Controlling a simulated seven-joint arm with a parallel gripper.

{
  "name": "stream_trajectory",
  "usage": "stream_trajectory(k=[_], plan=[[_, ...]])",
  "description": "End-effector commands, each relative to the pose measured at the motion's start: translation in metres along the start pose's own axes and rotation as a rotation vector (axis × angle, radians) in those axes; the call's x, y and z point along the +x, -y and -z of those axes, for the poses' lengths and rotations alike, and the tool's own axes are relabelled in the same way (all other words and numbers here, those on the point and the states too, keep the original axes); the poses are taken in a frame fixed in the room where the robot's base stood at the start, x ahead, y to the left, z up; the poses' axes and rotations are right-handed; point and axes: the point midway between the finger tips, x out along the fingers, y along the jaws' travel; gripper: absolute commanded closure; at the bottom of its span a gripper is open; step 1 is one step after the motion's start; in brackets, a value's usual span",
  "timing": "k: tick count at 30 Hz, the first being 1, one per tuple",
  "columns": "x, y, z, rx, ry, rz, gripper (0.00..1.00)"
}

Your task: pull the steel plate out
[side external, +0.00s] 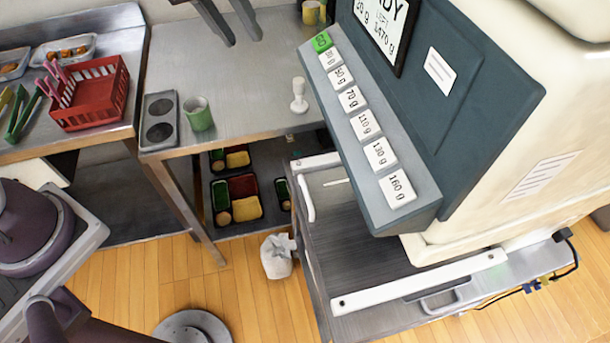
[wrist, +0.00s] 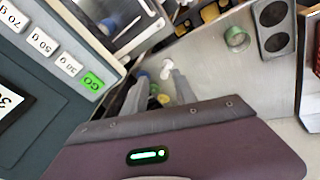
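The steel plate (side external: 365,238) appears to be the flat grey sheet under the dark front of the white machine (side external: 560,120), between two white rails. A white upright bar (side external: 307,198) stands at its left edge, and a grey handle (side external: 445,301) shows beyond the near rail. The machine hides the plate's right part. My gripper (side external: 245,40) is at the top of the side view, over the steel counter, well apart from the plate. In the wrist view my gripper (wrist: 158,98) has its two grey fingers apart, with nothing held between them.
The steel counter (side external: 250,95) carries a white knobbed tool (side external: 299,95), a green cup (side external: 198,114) and a two-disc unit (side external: 159,121). Bento trays (side external: 236,198) sit on the shelf below. A red basket (side external: 91,94) stands at left. A white bag (side external: 277,256) lies on the floor.

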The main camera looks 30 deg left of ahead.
Motion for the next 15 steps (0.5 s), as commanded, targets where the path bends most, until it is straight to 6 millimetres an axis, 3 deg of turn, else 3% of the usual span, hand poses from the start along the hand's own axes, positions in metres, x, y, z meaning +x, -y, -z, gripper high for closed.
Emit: stream_trajectory(k=[1, 5, 7, 9, 11, 12, 15], plan=[[0.037, -0.01, 0.012, -0.037, 0.018, 0.025, 0.67], [0.129, -0.029, 0.033, -0.135, 0.023, 0.08, 0.67], [0.176, -0.018, 0.01, -0.28, 0.119, 0.114, 0.67], [0.214, -0.002, -0.03, -0.487, 0.264, 0.153, 0.67], [0.239, 0.004, -0.067, -0.605, 0.391, 0.172, 0.67], [0.243, -0.003, -0.083, -0.562, 0.453, 0.137, 0.67], [0.244, -0.015, -0.102, -0.45, 0.527, 0.066, 0.67]])
